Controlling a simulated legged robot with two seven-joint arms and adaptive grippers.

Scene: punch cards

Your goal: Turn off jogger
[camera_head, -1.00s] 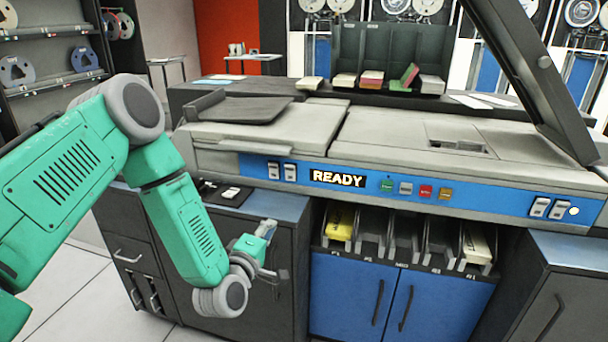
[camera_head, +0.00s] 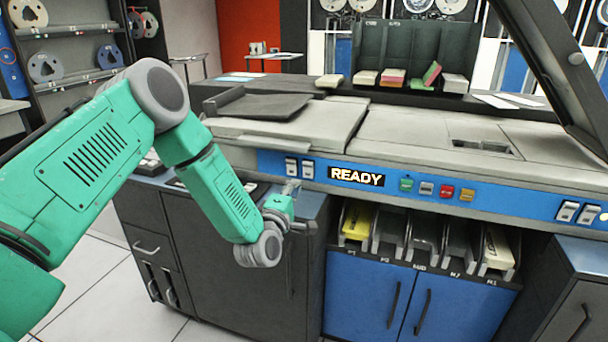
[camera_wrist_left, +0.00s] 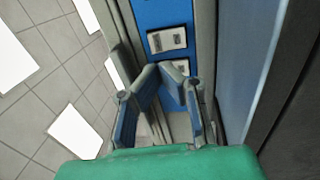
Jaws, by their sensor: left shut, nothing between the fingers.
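Two white rocker switches (camera_head: 299,168) sit side by side at the left end of the blue control panel (camera_head: 470,205). No jogger label can be read in the head view. My left gripper (camera_head: 291,187) is just below these switches, its fingers shut and empty. In the left wrist view, one switch (camera_wrist_left: 167,40) shows fully. The other switch (camera_wrist_left: 180,66) is partly hidden behind the fingertips of my left gripper (camera_wrist_left: 160,74). I cannot tell whether the fingertips touch it. My right gripper is out of view.
A lit READY sign (camera_head: 357,177) and several coloured buttons (camera_head: 426,188) lie right of the switches. Another switch pair (camera_head: 577,212) is at the panel's right end. Card bins (camera_head: 425,235) sit below the panel. A grey cabinet (camera_head: 240,270) stands below my left gripper.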

